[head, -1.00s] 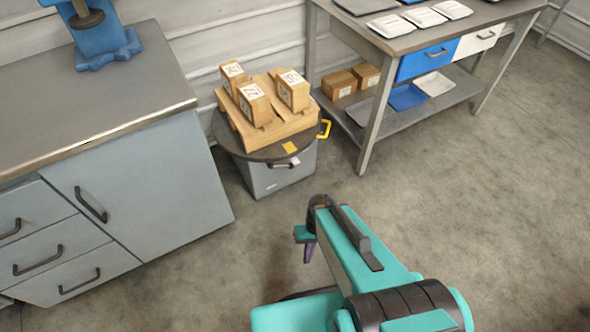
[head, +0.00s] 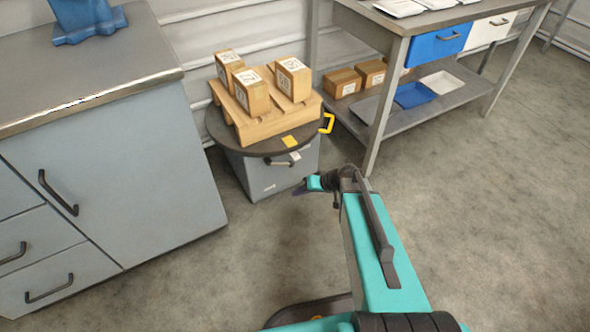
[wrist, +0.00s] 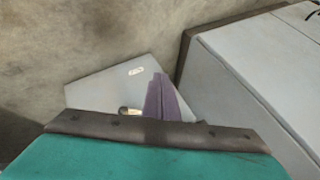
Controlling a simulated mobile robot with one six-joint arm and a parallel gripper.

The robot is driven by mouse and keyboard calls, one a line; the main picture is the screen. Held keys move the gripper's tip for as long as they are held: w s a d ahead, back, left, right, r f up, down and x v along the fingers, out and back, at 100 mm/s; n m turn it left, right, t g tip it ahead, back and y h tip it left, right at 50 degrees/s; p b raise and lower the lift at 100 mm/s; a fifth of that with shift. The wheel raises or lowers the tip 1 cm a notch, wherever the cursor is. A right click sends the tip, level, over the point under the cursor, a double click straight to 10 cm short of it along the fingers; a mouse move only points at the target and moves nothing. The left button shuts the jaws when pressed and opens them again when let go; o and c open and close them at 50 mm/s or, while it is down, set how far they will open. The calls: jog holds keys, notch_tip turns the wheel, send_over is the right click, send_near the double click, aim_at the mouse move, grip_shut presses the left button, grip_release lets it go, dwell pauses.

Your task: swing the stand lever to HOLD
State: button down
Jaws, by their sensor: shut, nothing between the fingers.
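The stand is a grey box (head: 265,177) with a round dark top (head: 222,130). A short dark lever (head: 279,162) with a pale end is on its front, below a yellow label (head: 289,141). Any HOLD marking is too small to read. My gripper (head: 299,189) is shut and empty, in front of the stand's lower right and apart from the lever. In the wrist view the purple fingers (wrist: 162,100) point toward the grey stand (wrist: 92,93); a small part of the lever (wrist: 127,111) shows left of them, partly hidden by my wrist.
A wooden pallet (head: 265,129) with several labelled boxes rests on the stand. A yellow handle (head: 328,123) sticks out at its right. A grey cabinet (head: 130,180) stands left, a shelved bench (head: 375,140) right. The floor in front is clear.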

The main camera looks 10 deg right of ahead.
aim_at(282, 164)
jog(key=w+d+r+t+b, duration=0.4)
jog(key=w+d+b, duration=0.3)
jog(key=w, duration=0.4)
jog(key=shift+w+d+t, duration=0.4)
jog(key=shift+d+t, duration=0.1)
jog(key=shift+d, duration=0.15)
jog(key=s+a+f+b+x, duration=0.1)
jog(key=b+x, duration=0.3)
jog(key=x, duration=0.8)
jog(key=shift+s+a+f+b, duration=0.2)
jog(key=shift+a+f+b, duration=0.1)
jog(key=shift+f, duration=0.25)
jog(key=shift+d, duration=0.1)
